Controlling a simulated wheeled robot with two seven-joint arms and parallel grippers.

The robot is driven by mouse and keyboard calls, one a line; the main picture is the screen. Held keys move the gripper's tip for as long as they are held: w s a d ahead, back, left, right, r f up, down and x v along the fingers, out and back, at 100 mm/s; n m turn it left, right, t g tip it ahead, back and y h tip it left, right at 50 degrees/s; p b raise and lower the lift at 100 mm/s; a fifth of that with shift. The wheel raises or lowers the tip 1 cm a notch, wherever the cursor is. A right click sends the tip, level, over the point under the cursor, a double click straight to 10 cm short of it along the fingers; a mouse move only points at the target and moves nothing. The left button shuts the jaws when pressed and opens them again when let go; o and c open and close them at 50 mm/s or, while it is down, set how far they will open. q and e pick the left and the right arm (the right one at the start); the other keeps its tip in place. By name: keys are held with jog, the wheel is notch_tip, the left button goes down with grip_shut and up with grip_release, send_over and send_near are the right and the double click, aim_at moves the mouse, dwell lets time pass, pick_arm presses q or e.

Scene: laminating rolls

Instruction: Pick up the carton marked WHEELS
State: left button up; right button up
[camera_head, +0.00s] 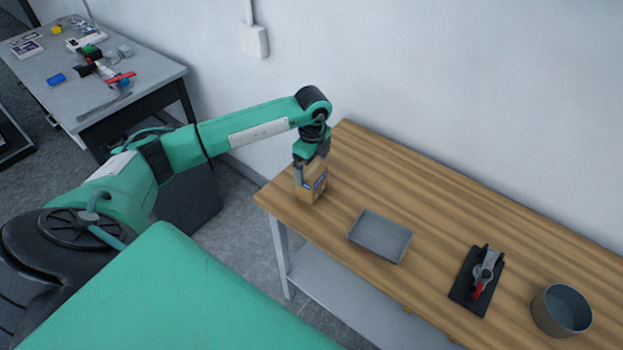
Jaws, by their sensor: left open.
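A small brown carton (313,186) with a blue label stands upright at the left end of the wooden table (450,215). Its marking is too small to read. My left gripper (311,170) points down at the carton from above, with its fingers around the carton's upper part. The gripper is open, and I cannot tell whether a finger touches the carton. The gripper hides part of the carton's top. My right gripper is not in view.
A grey tray (380,237) lies right of the carton. Further right are a black plate with a red-handled clamp (483,275) and a grey round tin (561,310). A white wall runs behind the table. A cluttered grey bench (90,75) stands at the far left.

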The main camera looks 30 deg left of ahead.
pick_arm(q)
jog(key=shift+f+p, duration=0.45)
notch_tip(320, 180, down, 4)
jog(key=shift+a+f+p, duration=0.1)
jog(key=shift+p, duration=0.95)
jog(key=shift+f, duration=0.2)
jog(key=c, duration=1)
jog(key=shift+c, duration=1.2)
jog(key=shift+r, duration=0.1)
